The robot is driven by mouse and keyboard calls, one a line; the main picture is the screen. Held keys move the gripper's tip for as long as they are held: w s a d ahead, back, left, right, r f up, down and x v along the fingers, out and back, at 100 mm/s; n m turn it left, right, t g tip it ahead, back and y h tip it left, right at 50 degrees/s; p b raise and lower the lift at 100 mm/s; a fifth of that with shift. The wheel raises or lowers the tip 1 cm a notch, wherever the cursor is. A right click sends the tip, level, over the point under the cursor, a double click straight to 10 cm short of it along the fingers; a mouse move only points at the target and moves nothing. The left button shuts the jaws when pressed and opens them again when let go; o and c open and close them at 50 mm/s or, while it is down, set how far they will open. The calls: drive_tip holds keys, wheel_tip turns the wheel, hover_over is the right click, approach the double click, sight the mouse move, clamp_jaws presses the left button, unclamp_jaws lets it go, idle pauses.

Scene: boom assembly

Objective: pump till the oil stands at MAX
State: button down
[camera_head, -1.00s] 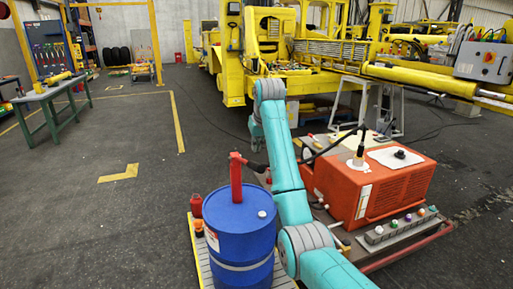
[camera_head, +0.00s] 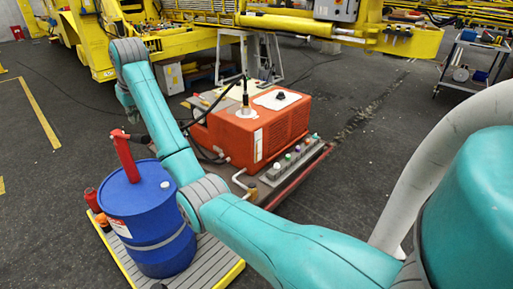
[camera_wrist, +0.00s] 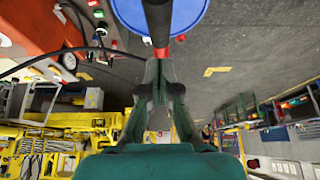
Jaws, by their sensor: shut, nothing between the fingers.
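The red hand pump (camera_head: 124,157) stands upright on the blue oil drum (camera_head: 153,221). Its black handle grip (camera_head: 142,139) sticks out to the right. My gripper (camera_head: 130,108) is small and partly unclear in the head view, above and near the handle. In the wrist view my gripper (camera_wrist: 160,66) is shut with nothing between its fingers, and the black handle (camera_wrist: 157,18) runs just beyond the tips. Whether they touch I cannot tell. The orange power unit (camera_head: 240,138) has a pale upright strip (camera_head: 258,146) on its corner, possibly the oil gauge. The oil level and MAX mark are unreadable.
The drum stands on a yellow-edged grey pallet (camera_head: 193,271). Red and orange containers (camera_head: 92,200) stand left of it. A black hose (camera_head: 222,92) rises from the power unit. A strip of coloured knobs (camera_head: 290,160) lies right of the drum. The floor at left is open.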

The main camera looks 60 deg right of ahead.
wheel_tip(320, 180, down, 19)
wheel_tip(320, 180, up, 19)
drive_tip(key=shift+r, duration=0.1)
idle(1.7)
idle(0.6)
idle(3.4)
idle(0.6)
